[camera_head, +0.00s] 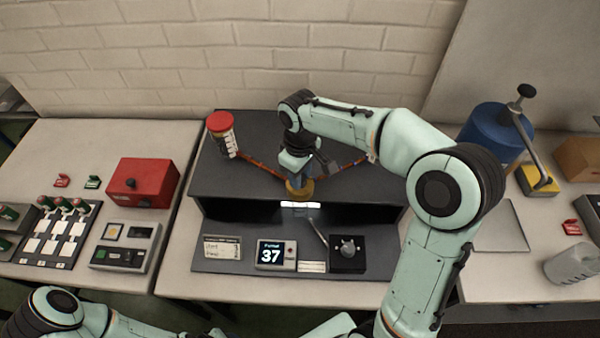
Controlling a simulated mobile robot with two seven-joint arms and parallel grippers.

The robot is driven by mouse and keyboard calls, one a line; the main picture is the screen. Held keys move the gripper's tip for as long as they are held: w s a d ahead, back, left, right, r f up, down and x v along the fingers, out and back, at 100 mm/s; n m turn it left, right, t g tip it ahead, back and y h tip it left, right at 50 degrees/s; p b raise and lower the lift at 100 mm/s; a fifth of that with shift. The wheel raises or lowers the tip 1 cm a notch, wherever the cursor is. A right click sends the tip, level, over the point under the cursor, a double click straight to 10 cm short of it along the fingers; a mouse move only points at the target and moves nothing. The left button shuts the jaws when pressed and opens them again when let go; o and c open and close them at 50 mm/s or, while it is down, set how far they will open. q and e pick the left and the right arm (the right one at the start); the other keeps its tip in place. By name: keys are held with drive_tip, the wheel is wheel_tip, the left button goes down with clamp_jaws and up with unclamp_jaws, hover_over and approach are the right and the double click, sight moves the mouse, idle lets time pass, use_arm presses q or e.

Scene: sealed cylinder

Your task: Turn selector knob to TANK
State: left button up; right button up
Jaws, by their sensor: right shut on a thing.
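The selector knob is a small brass-yellow round fitting (299,191) at the front edge of the dark raised bench top, above a small lit white label (300,205). My right gripper (298,181) points down onto it and is shut on it. The gripper hides most of the knob's top, so its pointing direction cannot be read. Orange-brown hoses run from the knob area, left to a red-capped cylinder (221,135) and right behind my arm. My left arm shows at the bottom left edge, but its gripper is not in view.
A red box (143,183) and switch panels stand left. A blue tank (494,131) with a lever stands right, beside a flat grey plate (497,226).

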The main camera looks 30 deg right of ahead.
drive_tip(key=o, duration=1.1)
drive_tip(key=shift+c, duration=0.2)
use_arm(q)
drive_tip(key=shift+w+r+p, duration=0.65)
drive_tip(key=shift+w+r, duration=0.2)
drive_tip(key=shift+w, duration=0.15)
use_arm(e)
wheel_tip(320, 180, up, 14)
drive_tip(key=shift+f, duration=0.25)
